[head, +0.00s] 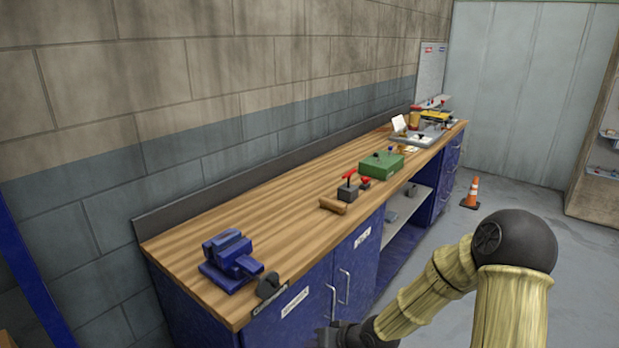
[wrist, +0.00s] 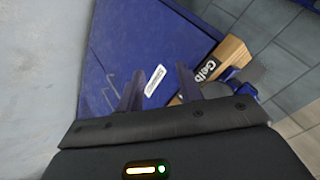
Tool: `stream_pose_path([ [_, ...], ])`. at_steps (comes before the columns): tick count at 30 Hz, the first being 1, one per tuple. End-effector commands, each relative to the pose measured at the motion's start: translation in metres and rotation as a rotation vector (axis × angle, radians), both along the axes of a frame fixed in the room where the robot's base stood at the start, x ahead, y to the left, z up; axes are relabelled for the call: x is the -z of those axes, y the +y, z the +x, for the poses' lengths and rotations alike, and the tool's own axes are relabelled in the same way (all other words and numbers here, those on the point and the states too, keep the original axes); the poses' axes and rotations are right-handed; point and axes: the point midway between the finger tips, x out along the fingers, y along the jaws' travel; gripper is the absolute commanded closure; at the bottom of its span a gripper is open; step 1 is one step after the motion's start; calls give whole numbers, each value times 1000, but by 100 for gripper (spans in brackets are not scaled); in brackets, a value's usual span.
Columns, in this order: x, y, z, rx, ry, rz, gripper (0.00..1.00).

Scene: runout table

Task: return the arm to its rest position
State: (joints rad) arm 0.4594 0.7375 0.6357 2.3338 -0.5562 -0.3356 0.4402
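My arm (head: 432,290) reaches in from the lower right of the head view, bent at a dark joint, in front of the workbench. My gripper (head: 328,337) shows only in part at the bottom edge there, low beside the blue cabinet doors. In the wrist view my gripper (wrist: 160,88) has its two fingers apart with nothing between them. Beyond the fingers is a blue cabinet front with a white label (wrist: 155,80). The fingers appear clear of it, though the exact distance is hard to tell.
The wooden workbench (head: 285,210) stands along the wall. On it are a blue vise (head: 230,260), a black and red device (head: 348,188), a wooden piece (head: 333,206) and a green box (head: 381,165). An orange cone (head: 472,191) stands on the floor. Open floor (head: 560,240) lies right of the bench.

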Motion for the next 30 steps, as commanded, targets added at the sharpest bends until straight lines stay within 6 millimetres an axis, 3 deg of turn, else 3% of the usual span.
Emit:
stream_pose_path([
  [8,-44,-66,-44,13,86,-369,64],
  [15,-102,-108,-91,72,167,-538,64],
  [22,-148,-124,-139,125,237,-557,64],
  [30,-154,-126,-151,132,259,-547,64],
])
